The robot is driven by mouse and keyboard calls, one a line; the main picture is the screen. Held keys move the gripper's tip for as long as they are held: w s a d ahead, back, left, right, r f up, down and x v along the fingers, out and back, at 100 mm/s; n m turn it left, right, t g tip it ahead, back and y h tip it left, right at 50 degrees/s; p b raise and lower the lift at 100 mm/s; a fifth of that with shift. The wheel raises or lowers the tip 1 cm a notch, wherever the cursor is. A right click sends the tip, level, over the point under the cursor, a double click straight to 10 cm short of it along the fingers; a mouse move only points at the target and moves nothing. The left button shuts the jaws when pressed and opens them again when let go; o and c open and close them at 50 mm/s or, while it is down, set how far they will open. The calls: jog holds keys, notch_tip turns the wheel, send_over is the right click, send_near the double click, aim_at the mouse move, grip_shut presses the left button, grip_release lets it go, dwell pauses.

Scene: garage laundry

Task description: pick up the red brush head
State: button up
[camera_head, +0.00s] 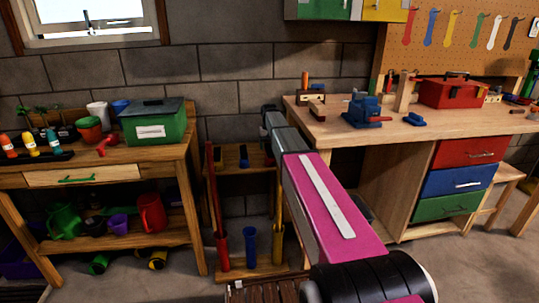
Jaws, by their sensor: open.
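On top of the low wooden rack (232,180) in the middle, small dark brush-like pieces lie in a row. The leftmost piece (217,154) sits close to a red pole (211,190); it may be the red brush head, but it is too small and dark to be sure of its colour. A blue-tinted piece (243,156) lies to its right. My pink and grey arm reaches forward from the bottom right and covers the rack's right side. My gripper's fingers do not show, so their place relative to the pieces cannot be told.
A left workbench (50,177) holds a green box (154,122), pots and bottles. A right workbench (470,128) holds a blue vise (362,108) and red toolbox (450,91). Some floor is clear at the lower right.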

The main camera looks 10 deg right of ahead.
jog(key=shift+f, duration=0.95)
jog(key=shift+f, duration=0.25)
jog(key=c, duration=1)
